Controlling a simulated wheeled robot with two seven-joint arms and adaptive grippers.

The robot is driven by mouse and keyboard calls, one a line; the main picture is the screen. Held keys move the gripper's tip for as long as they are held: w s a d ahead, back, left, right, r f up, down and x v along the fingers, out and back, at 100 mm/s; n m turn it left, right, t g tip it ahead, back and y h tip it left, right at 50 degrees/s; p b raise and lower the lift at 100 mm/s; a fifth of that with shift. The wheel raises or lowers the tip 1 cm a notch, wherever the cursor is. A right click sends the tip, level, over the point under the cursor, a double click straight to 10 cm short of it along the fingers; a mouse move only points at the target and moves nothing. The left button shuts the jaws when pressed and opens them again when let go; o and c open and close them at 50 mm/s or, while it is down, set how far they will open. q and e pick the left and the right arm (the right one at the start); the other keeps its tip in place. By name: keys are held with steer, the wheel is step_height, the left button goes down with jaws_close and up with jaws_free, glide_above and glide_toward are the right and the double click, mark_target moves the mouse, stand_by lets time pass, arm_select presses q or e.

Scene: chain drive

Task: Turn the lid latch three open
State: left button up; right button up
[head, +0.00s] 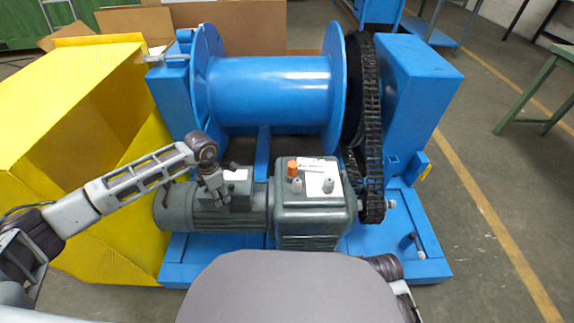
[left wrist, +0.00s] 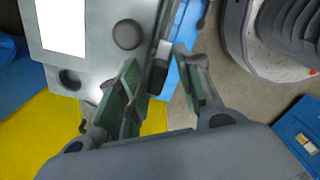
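The grey motor terminal box (head: 236,180) sits on top of the grey motor (head: 170,207), left of the gearbox. My left gripper (head: 214,192) is at the left side of this box. In the left wrist view a grey box face with a white label (left wrist: 62,22) and a dark round knob (left wrist: 128,34) lies beyond the fingers. My left gripper (left wrist: 158,62) has its two green-padded fingers apart. A small dark latch-like part (left wrist: 158,74) shows between the fingertips, with no clear contact. I cannot tell which latch is number three. My right gripper is not seen.
The gearbox (head: 312,215) carries an orange cap (head: 292,168) and papers. Behind it stand the blue drum (head: 270,90) and the black chain (head: 372,130). A yellow sheet-like box (head: 75,110) is close on the left. The floor at right (head: 500,200) is free.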

mark_target(220, 195)
arm_select(q)
steer(key=shift+s+d+n+p, duration=0.1)
steer(key=shift+n+p, duration=0.55)
steer(key=shift+n, duration=2.35)
steer(key=shift+s+d+n, duration=0.1)
steer(key=shift+n, duration=1.9)
steer(key=shift+r+n+p, duration=0.1)
steer(key=shift+n+p, duration=0.25)
steer(key=shift+n, duration=0.45)
step_height(220, 195, up, 14)
steer(key=f+p, duration=0.1)
steer(key=p, duration=0.1)
steer(key=s+d+r+h, duration=0.1)
steer(key=d+r+h, duration=0.2)
steer(key=d, duration=0.8)
steer(key=s+d+r+m+t+h, duration=0.1)
steer(key=s+d+r+h, duration=0.1)
steer(key=d+h, duration=0.6)
steer(key=shift+s+d+r+m, duration=0.3)
steer(key=shift+d+r, duration=0.35)
steer(key=shift+d, duration=1.4)
